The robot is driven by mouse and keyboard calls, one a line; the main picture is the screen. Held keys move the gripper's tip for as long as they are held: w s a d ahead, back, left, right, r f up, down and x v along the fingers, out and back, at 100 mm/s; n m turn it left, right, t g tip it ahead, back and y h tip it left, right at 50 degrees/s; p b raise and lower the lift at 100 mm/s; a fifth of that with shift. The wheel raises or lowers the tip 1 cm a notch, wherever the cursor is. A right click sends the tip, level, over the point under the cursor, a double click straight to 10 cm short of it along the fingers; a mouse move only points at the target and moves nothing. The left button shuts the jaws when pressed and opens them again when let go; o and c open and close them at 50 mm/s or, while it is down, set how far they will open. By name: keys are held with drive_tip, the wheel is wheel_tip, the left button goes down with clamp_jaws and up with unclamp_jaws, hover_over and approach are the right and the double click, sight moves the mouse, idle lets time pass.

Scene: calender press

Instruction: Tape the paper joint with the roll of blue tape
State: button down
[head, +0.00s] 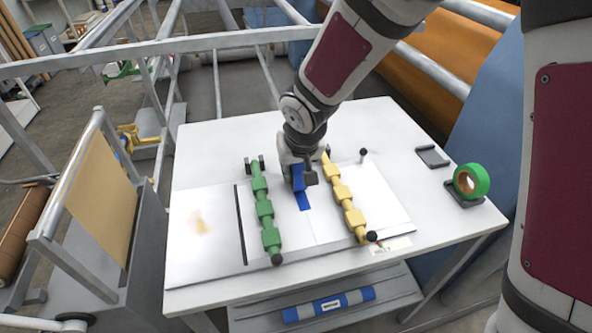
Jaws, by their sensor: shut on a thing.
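My gripper (298,170) is shut on the roll of blue tape (297,180) over the middle of the white table (216,145). A strip of blue tape (304,201) runs down from the roll onto the paper (298,222). The paper joint (310,228) shows as a thin line going on from the strip's near end. A green bar (264,210) lies on the paper left of the joint and a yellow bar (346,203) lies to its right. My gripper and arm hide the far part of the joint.
A green tape roll (471,180) stands on a dark holder at the table's right, with an empty-looking dark holder (432,156) beside it. A blue-and-white roll (328,304) lies on the shelf below. Metal frame rails (180,45) stand behind the table.

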drive_tip(key=shift+w, duration=0.1)
idle(0.3)
drive_tip(key=shift+w+a+f, duration=0.1)
drive_tip(key=shift+w, duration=0.3)
drive_tip(key=shift+w, duration=0.1)
drive_tip(key=shift+w+a+b, duration=0.15)
drive_tip(key=shift+w+b, duration=0.15)
drive_tip(key=shift+w, duration=0.15)
drive_tip(key=shift+w, duration=0.15)
idle(0.4)
drive_tip(key=shift+w+a, duration=0.2)
drive_tip(key=shift+w, duration=0.15)
